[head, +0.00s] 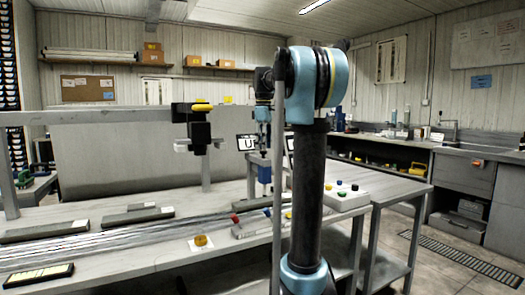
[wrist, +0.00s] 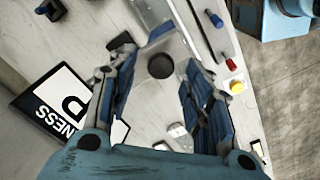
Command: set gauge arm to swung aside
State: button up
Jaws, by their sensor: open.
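In the wrist view my gripper (wrist: 157,57) is open, its two blue-padded fingers spread apart with no object held between the pads. A pale grey flat bar (wrist: 190,35) runs up between and beyond the fingers, and a dark round knob (wrist: 161,66) shows between them. This bar may be the gauge arm, but I cannot tell for sure, nor whether a finger touches it. In the head view my gripper (head: 264,174) is small, pointing down above the bench beside a black-and-white sign (head: 246,142). My own arm hides much of that area.
A bench (head: 150,262) carries long core liners (head: 130,237) with red and blue ends. A rail with a black, yellow-topped carriage (head: 199,125) stands over it. A button box (head: 345,197) sits right. In the wrist view a lettered sign (wrist: 60,100) lies close left of the fingers.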

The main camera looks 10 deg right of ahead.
jog(key=shift+f, duration=1)
grip_shut()
